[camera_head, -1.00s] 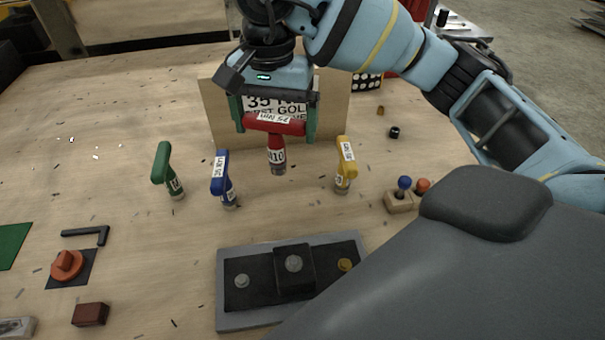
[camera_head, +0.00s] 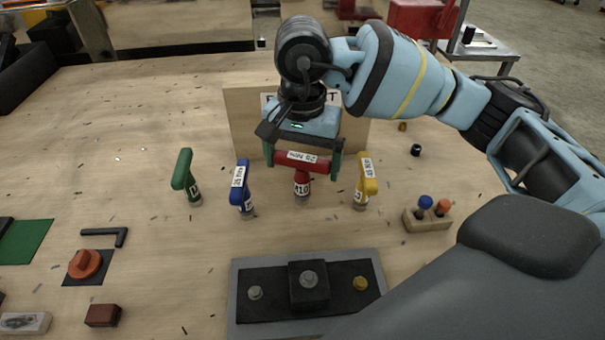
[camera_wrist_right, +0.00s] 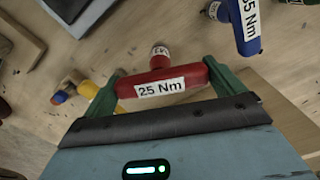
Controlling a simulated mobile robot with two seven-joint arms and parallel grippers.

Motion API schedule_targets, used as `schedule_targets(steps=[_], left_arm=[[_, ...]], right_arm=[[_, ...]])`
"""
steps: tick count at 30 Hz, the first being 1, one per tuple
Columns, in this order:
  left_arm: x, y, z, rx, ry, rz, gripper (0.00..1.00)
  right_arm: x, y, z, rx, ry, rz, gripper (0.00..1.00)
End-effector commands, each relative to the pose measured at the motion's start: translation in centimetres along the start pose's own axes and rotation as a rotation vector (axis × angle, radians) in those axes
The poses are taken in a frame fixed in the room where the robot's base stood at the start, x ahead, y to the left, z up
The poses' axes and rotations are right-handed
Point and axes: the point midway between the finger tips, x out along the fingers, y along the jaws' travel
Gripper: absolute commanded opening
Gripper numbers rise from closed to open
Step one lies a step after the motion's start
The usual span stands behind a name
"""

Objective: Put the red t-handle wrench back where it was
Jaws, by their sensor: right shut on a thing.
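The red t-handle wrench (camera_head: 302,184) is upright, with a label on its crossbar and M10 on its shaft. My right gripper (camera_head: 302,161) is shut on its crossbar from above, with the green fingers at the two ends. The wrench stands in a row between the blue wrench (camera_head: 242,190) and the yellow wrench (camera_head: 366,182); the green wrench (camera_head: 185,178) is at the left end. I cannot tell whether its foot touches the table. In the right wrist view the red crossbar (camera_wrist_right: 185,77) reads 25 Nm. My left gripper is not in view.
A board with a sign (camera_head: 243,118) stands behind the row. A grey tray with bolts (camera_head: 240,318) lies in front. A wooden block with blue and orange knobs (camera_head: 428,221) is at right. An orange knob (camera_head: 84,263) and a hex key (camera_head: 118,237) lie left.

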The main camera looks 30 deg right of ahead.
Motion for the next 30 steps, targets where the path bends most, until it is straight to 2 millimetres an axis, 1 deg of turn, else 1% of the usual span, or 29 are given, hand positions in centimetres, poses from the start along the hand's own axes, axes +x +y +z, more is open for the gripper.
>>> schedule_targets(steps=[2, 10, 17, 22, 23, 24, 30], left_arm=[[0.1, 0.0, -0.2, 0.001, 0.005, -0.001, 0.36], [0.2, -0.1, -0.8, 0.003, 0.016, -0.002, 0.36], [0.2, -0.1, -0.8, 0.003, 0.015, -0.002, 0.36], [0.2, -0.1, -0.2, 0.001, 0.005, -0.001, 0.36], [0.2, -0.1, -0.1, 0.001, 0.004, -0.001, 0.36], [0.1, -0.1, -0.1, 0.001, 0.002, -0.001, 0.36], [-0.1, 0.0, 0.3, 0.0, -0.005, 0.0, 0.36]], right_arm=[[0.3, 0.0, 0.0, 0.0, 0.0, 0.0, 0.53], [3.5, 0.1, 0.0, 0.001, -0.001, 0.002, 0.53], [3.7, 0.0, 0.0, 0.001, 0.0, -0.001, 0.53], [4.1, 0.0, 0.0, 0.001, -0.001, 0.0, 0.53], [4.2, 0.1, 0.0, 0.001, -0.001, 0.001, 0.96], [4.1, 0.1, 0.0, 0.001, 0.0, 0.001, 1.0], [4.0, 0.1, 0.0, 0.001, 0.0, 0.001, 1.0]])
